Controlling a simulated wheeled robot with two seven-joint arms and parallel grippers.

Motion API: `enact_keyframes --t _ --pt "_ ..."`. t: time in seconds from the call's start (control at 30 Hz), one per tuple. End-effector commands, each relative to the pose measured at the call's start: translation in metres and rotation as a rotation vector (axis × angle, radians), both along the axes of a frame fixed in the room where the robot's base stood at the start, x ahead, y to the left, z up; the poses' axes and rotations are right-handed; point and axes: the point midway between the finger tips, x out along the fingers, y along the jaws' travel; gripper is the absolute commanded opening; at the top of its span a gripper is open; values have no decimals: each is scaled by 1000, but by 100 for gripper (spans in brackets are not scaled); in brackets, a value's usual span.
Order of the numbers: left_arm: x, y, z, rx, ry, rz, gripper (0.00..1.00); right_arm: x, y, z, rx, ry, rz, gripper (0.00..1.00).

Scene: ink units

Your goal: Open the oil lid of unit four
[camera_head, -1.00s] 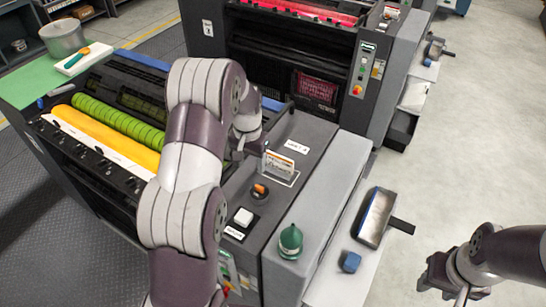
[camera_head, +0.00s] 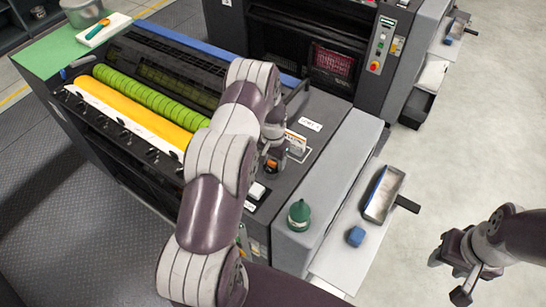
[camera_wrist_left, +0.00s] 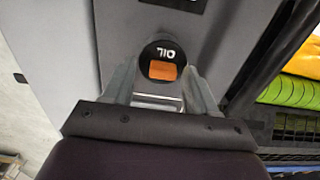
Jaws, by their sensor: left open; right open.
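The oil lid shows in the left wrist view as a black round cap (camera_wrist_left: 161,50) marked OIL with an orange tab (camera_wrist_left: 163,71). In the head view its orange part (camera_head: 271,165) shows on the grey top of the near machine (camera_head: 335,130), partly hidden by my left gripper (camera_head: 272,156). My left gripper is open at the lid, its fingers either side of the orange tab in the wrist view (camera_wrist_left: 162,82). I cannot tell whether they touch it. My right gripper (camera_head: 457,272) is open and empty over the floor at the right.
A small sign (camera_head: 296,142) stands close to my left gripper. A side shelf holds a metal tray (camera_head: 382,194) and a blue block (camera_head: 355,236). A second machine (camera_head: 300,50) stands behind.

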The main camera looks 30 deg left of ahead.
Motion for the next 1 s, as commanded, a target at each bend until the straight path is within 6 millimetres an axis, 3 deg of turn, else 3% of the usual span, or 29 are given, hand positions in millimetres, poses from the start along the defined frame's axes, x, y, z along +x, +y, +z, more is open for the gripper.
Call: enact_keyframes --t 0.13,0.3,0.67,1.0 --pt "0 0 0 0 0 0 57 0 0 -1 0 0 0 43" --pt "0 0 0 0 0 0 2 0 0 0 0 0 0 43" --pt "1 0 -2 0 0 39 1 0 0 -9 0 0 0 43" --pt "8 1 -7 0 -1 271 1 0 0 -44 0 0 0 43"
